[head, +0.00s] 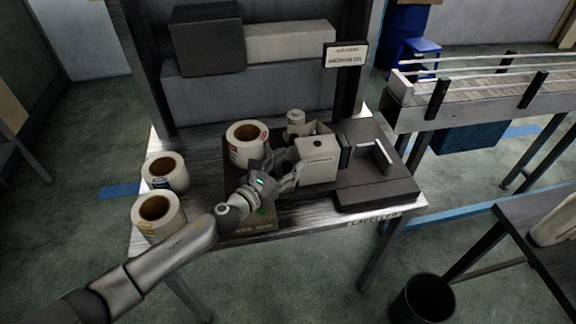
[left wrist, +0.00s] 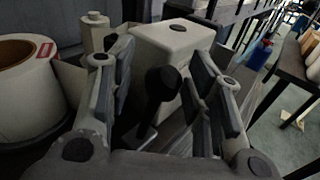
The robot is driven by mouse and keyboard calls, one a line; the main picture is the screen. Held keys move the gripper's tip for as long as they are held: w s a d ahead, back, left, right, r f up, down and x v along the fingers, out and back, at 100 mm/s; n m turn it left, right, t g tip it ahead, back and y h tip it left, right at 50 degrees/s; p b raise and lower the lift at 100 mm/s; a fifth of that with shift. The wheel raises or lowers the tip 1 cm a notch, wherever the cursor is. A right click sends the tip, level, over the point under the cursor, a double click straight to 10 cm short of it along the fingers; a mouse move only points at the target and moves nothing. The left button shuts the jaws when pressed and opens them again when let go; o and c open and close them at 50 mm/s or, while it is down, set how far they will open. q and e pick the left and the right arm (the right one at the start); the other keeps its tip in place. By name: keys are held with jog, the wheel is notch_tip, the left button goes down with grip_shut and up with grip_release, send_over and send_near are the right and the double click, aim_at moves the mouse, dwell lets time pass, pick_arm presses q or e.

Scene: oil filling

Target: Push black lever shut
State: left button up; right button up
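The black lever (left wrist: 162,88) has a rounded knob on a short stalk and stands up in front of the white machine housing (left wrist: 172,38) in the left wrist view. The housing also shows in the head view (head: 318,162). My left gripper (left wrist: 163,75) is open, its two fingers apart on either side of the lever. I cannot tell whether either finger touches it. In the head view my left gripper (head: 285,173) is at the left side of the housing, and I cannot make out the lever there. My right gripper is not in view.
A label roll (head: 246,140) sits on the machine beside my left gripper. Two more rolls, one behind (head: 165,172) and one nearer (head: 158,214), stand on the table's left. A white cylinder (head: 296,122) is behind the housing. A conveyor (head: 475,95) is at the right.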

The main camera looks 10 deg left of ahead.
pick_arm(q)
jog(key=shift+s, duration=0.15)
jog(key=f+v, duration=0.1)
jog(key=v, duration=1)
jog(key=shift+s+a+r, duration=0.25)
jog(key=shift+s+r, duration=0.1)
jog(key=shift+r, duration=0.1)
